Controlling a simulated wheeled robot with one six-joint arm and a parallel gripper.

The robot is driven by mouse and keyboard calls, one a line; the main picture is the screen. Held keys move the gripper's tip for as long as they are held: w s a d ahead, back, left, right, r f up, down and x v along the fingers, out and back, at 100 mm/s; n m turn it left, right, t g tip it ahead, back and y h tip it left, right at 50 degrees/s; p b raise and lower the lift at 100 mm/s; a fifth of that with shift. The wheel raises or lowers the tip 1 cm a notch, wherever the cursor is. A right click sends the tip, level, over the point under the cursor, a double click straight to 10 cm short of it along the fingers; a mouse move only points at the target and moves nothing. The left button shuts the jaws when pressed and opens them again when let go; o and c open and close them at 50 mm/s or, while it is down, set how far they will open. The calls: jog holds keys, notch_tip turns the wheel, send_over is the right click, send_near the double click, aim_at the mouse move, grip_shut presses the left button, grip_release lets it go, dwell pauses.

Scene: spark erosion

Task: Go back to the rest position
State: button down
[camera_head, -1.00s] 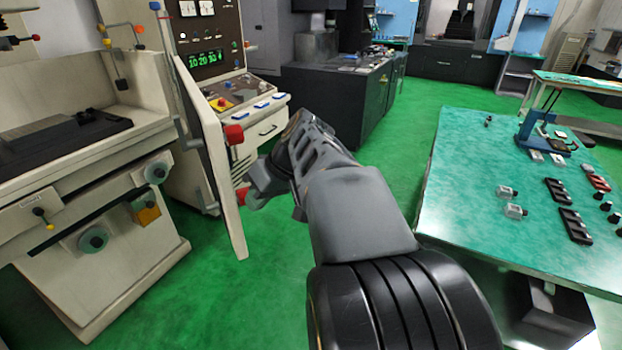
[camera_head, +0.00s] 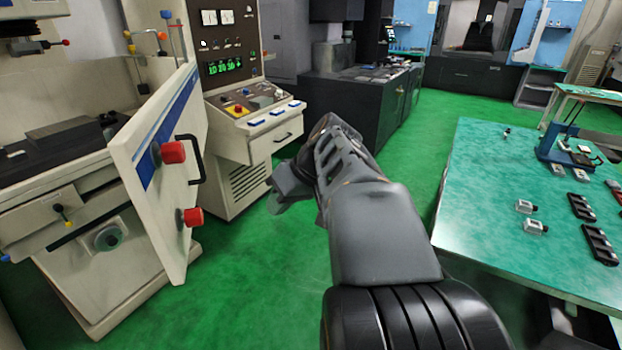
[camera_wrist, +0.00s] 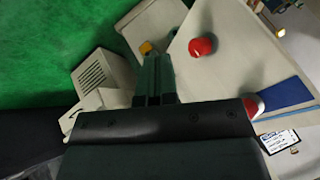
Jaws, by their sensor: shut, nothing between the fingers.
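My gripper (camera_head: 285,188) is in the middle of the head view, at the end of my raised arm. In the wrist view its two fingers (camera_wrist: 153,80) lie together with nothing between them. It is to the right of a beige machine door (camera_head: 135,165) with a blue stripe, two red knobs and a black handle, and looks apart from it. The upper red knob (camera_head: 173,152) and lower red knob (camera_head: 193,217) are free. In the wrist view a red knob (camera_wrist: 203,46) shows to the right of the fingers, clear of them.
The door stands part-way open before the machine's work area (camera_head: 60,140). A control cabinet (camera_head: 245,125) is behind it. A green-topped table (camera_head: 490,200) with small parts stands on the right. Green floor (camera_head: 255,260) is open between the machine and the table.

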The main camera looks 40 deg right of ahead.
jog(key=s+a+v, duration=0.1)
jog(key=v, duration=0.8)
notch_tip(320, 180, down, 12)
jog(key=m+g+h, duration=0.1)
jog(key=m+h, duration=0.4)
jog(key=m, duration=0.1)
jog(key=s+a+f+n, duration=0.1)
jog(key=a+f+n, duration=0.4)
jog(key=a+f, duration=0.3)
jog(key=a, duration=0.4)
jog(key=shift+s+a, duration=0.2)
jog(key=shift+a, duration=0.15)
dwell(0.4)
